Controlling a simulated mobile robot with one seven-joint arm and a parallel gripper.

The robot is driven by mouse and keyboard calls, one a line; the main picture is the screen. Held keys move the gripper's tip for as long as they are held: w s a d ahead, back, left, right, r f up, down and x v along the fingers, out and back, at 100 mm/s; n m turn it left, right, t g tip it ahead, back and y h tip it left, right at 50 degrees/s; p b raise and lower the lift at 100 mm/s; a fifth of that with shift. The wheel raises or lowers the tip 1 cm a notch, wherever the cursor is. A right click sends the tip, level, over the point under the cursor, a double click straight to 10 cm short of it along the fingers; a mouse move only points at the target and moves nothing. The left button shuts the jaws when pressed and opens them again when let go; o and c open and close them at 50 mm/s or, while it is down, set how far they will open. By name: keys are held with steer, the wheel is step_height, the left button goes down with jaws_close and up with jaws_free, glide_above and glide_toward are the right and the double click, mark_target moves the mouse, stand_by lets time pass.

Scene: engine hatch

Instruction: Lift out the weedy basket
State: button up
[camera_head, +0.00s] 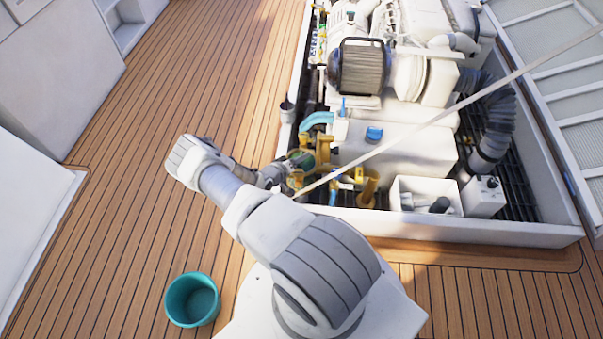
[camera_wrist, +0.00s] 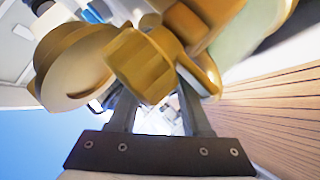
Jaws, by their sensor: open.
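A brass strainer (camera_head: 323,150) with a greenish body stands at the left side of the engine hatch. No weedy basket can be made out; any basket inside is hidden from view. My gripper (camera_head: 283,172) is at the strainer's left side, its fingertips hard to see there. In the wrist view my gripper (camera_wrist: 158,105) is open, its two dark fingers apart. A faceted brass fitting (camera_wrist: 145,65) lies across the finger ends, and contact cannot be told. A rounded brass part is on the left there, and a pale green surface (camera_wrist: 262,30) at the upper right.
A teal bucket (camera_head: 192,300) stands on the teak deck left of my base. The white hatch rim (camera_head: 480,232) borders the engine bay. A white engine (camera_head: 395,140), hoses and an open white box (camera_head: 425,187) crowd the bay.

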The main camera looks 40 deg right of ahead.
steer(key=shift+c, duration=0.2)
jaws_close()
stand_by(1.1)
